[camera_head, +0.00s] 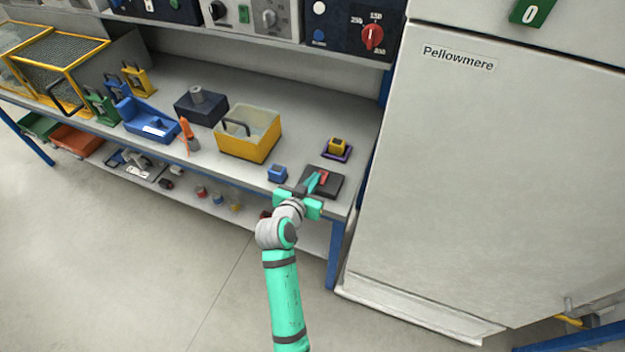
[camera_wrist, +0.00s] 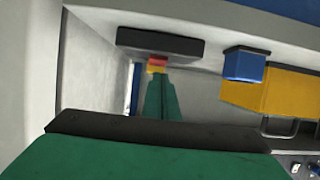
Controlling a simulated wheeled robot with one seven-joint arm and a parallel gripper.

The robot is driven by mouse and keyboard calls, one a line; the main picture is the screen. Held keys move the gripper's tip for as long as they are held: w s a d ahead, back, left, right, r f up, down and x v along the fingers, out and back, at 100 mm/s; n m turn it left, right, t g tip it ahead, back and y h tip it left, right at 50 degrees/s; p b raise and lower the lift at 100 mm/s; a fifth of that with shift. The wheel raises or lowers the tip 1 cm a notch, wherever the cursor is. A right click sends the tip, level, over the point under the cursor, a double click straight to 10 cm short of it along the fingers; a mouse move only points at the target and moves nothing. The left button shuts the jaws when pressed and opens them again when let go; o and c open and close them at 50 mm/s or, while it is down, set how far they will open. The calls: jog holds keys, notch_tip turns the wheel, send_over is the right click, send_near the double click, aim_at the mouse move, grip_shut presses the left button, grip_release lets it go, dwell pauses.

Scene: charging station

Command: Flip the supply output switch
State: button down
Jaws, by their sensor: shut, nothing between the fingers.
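A flat dark box (camera_head: 335,186) with a small red piece (camera_head: 323,176) on it sits at the right front of the workbench. No label on it is legible, so I cannot tell for sure that this is the supply output switch. My gripper (camera_head: 314,181) is shut and empty, its green fingers over the dark box beside the red piece. In the wrist view the dark box (camera_wrist: 160,44) lies beyond my fingertips (camera_wrist: 158,77), and red (camera_wrist: 158,61) and yellow show at the tips. Contact and the red piece's position cannot be told.
A blue cube (camera_head: 278,173) stands just left of the dark box. A yellow block (camera_head: 337,146) on a purple base is behind it. A yellow bin (camera_head: 252,149) is farther left. A tall white cabinet (camera_head: 480,180) closes the right side. Instruments (camera_head: 372,38) line the upper shelf.

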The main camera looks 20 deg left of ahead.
jog(key=shift+d+r, duration=0.2)
jog(key=shift+d, duration=0.15)
jog(key=v, duration=1.1)
jog(key=shift+a+r, duration=0.4)
jog(key=shift+r, duration=0.05)
jog(key=shift+s, duration=0.1)
jog(key=s+d+f+n+y, duration=0.2)
jog(key=s+d+f, duration=0.85)
jog(key=s, duration=0.25)
jog(key=s+d+r, duration=0.2)
jog(key=s+d, duration=0.2)
jog(key=s, duration=0.5)
jog(key=s+d+r+m+t+h, duration=0.1)
jog(key=s+d, duration=0.4)
jog(key=s, duration=0.5)
jog(key=shift+s+r+m+t+h, duration=0.2)
jog(key=shift+r+m+t+h, duration=0.1)
jog(key=shift+r, duration=0.45)
